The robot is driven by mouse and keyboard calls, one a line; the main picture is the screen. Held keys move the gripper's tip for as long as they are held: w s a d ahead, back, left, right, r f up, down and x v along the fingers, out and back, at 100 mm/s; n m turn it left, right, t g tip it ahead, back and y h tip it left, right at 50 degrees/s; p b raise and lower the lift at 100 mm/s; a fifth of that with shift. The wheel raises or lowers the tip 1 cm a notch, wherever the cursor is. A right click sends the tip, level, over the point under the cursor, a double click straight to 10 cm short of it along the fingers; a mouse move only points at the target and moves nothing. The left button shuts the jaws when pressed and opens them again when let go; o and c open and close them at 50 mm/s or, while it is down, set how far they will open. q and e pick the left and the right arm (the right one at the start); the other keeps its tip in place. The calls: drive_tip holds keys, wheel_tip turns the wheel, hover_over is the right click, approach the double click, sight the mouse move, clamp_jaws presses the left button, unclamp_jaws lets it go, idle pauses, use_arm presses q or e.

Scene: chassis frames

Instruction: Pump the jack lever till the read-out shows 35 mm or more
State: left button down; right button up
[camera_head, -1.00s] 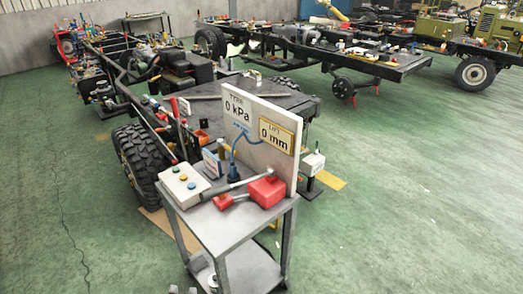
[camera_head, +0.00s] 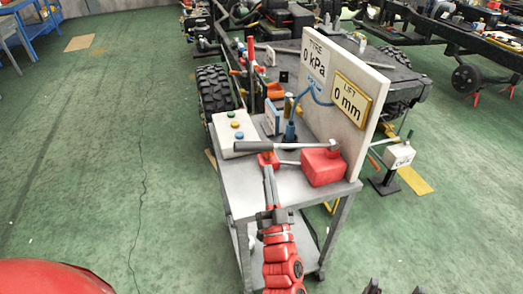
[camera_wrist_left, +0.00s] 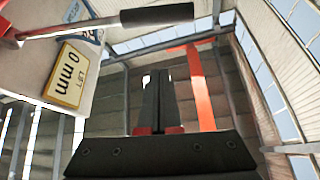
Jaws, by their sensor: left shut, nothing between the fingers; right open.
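The red jack (camera_head: 322,166) sits on the cart top below the upright board. Its lever (camera_head: 285,146) reaches left from it, nearly level, with a black grip that also shows in the left wrist view (camera_wrist_left: 157,15). My right gripper (camera_head: 395,288) is open at the bottom edge.
A white box with coloured buttons (camera_head: 235,133) stands on the cart top (camera_head: 236,185), left of the jack. The board (camera_head: 345,125) rises behind the jack. A chassis with a tyre (camera_head: 213,88) stands behind.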

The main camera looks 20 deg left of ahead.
use_arm(q)
drive_tip(key=shift+s+a+r, duration=0.1)
drive_tip(key=p+x, duration=0.1)
drive_tip(key=x, duration=0.9)
drive_tip(key=f, duration=0.2)
drive_tip(key=a+f, duration=0.1)
drive_tip(key=shift+a+f+p, duration=0.1)
drive_tip(key=shift+f+p, duration=0.25)
drive_tip(key=shift+f, duration=0.05)
drive_tip(key=f+b, duration=0.1)
drive_tip(key=f+n+y, duration=0.1)
drive_tip(key=f+n+b, duration=0.1)
drive_tip(key=shift+s+a+g+y+b, duration=0.2)
drive_tip(key=shift+a+g+y+b, duration=0.1)
